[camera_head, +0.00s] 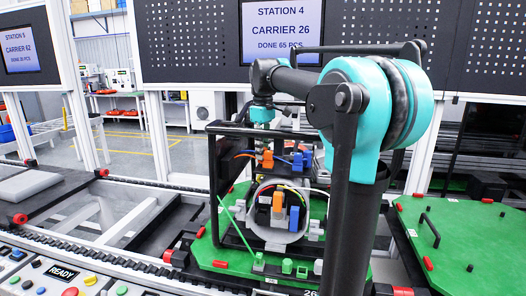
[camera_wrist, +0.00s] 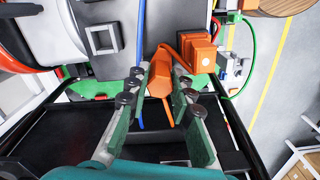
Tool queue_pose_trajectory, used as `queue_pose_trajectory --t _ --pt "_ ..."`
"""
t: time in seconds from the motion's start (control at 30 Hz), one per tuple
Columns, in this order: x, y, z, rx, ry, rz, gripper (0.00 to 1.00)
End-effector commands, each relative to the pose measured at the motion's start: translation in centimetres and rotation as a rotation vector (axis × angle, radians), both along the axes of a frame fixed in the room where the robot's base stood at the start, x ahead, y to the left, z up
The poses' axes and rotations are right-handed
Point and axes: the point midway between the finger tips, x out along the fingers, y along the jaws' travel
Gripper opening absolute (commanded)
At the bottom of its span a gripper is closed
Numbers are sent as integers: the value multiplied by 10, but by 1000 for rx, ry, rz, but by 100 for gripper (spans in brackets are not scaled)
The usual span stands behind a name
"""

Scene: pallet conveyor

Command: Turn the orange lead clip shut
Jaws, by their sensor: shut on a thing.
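The orange lead clip (camera_head: 267,159) sits at the top of the motor unit in the black frame on the green pallet. In the wrist view its orange lever (camera_wrist: 160,82) lies between my two green-padded fingers, beside an orange block (camera_wrist: 198,54). My gripper (camera_wrist: 160,76) is shut on the lever. In the head view my gripper (camera_head: 263,140) points down at the clip from above, and its fingertips are hard to make out. A blue clip (camera_head: 298,163) stands just right of the orange one.
The black frame (camera_head: 213,185) surrounds the unit closely. Lower on the round housing are another orange part (camera_head: 278,201) and a blue part (camera_head: 294,218). A second green pallet (camera_head: 460,240) lies right; a button panel (camera_head: 60,275) is front left.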

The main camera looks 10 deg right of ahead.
Motion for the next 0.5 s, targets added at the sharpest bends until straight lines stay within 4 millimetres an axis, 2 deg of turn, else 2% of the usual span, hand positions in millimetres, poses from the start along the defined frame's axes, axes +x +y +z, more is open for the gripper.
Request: queue_pose_trajectory --t 0.2,0.5 --pt "1 0 1 1 -3 115 0" --pt "1 0 1 1 -3 185 0"
